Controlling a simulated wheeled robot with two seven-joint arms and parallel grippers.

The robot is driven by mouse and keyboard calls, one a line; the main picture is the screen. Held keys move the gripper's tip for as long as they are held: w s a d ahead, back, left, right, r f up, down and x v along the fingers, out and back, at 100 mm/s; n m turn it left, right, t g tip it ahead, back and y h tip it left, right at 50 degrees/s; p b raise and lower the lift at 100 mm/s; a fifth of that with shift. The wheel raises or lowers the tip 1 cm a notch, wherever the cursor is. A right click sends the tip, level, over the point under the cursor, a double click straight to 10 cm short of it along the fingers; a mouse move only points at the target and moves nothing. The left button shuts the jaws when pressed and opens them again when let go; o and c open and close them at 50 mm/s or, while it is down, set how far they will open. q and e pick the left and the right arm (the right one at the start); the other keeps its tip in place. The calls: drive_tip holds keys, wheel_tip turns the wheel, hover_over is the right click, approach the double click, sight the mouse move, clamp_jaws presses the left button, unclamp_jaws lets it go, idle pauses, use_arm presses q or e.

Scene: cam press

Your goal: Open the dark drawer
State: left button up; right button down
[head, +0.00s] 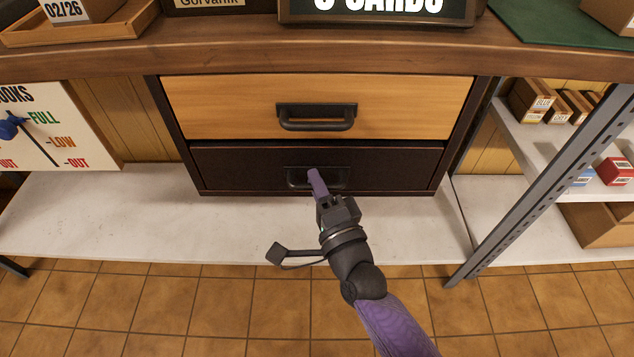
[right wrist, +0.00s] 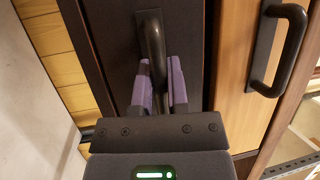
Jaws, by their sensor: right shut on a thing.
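The dark drawer (head: 240,170) is the lower of two drawers in a cabinet under the counter. Its front looks flush with the cabinet frame in the head view. Its black handle (head: 335,178) is partly hidden behind my right gripper (head: 317,181). In the right wrist view, the purple fingers of my right gripper (right wrist: 161,88) are closed around the bar of the dark drawer's handle (right wrist: 152,45). My left gripper is in neither view.
Above is a light wood drawer (head: 220,105) with its own black handle (head: 316,117), shut. A white shelf (head: 120,210) runs beneath the cabinet. A grey metal post (head: 540,190) stands at the right, and a sign board (head: 50,125) at the left.

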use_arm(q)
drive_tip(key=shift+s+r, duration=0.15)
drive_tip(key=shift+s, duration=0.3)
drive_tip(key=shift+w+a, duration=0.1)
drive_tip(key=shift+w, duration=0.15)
